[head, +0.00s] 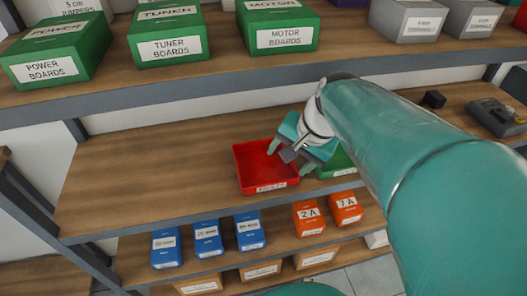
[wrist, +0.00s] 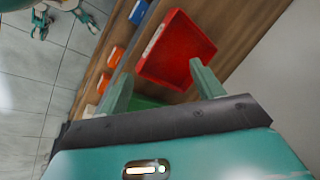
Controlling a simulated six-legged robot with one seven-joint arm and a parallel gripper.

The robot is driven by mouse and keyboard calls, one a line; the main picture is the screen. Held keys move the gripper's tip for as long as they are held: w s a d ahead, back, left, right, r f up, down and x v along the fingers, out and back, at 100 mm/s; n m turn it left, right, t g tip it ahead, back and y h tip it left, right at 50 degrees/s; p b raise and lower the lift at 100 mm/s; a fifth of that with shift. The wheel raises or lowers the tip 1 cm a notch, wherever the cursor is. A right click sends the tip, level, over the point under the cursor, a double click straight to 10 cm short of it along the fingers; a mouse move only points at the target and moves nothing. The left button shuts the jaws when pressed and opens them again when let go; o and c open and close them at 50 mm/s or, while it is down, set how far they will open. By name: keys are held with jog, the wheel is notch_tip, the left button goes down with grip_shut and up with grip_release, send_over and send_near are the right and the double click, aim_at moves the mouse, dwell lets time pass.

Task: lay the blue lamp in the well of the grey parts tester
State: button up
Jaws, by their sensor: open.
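My gripper (head: 290,158) is open, with no object visible between its fingers. It hangs over the middle shelf, above the right side of a red tray (head: 265,167). In the wrist view my gripper (wrist: 160,74) points past the red tray (wrist: 175,50), which looks empty. A grey device (head: 495,118) with a small yellowish part on top stands at the right of the middle shelf and appears to be the parts tester; its well is too small to make out. I cannot make out a blue lamp in either view.
A green tray (head: 335,163) sits right of the red one, partly hidden by my gripper. A small black block (head: 434,99) lies near the tester. Green and grey boxes line the upper shelf; blue (head: 207,238) and orange boxes stand below. The middle shelf's left is clear.

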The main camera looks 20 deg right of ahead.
jog(key=s+a+r+n+t+h, duration=0.1)
jog(key=s+a+r+n+h, duration=0.1)
jog(key=s+a+n, duration=0.3)
jog(key=s+n, duration=0.1)
jog(key=n, duration=0.3)
jog(key=shift+s+a+t, duration=0.3)
jog(key=shift+a, duration=0.05)
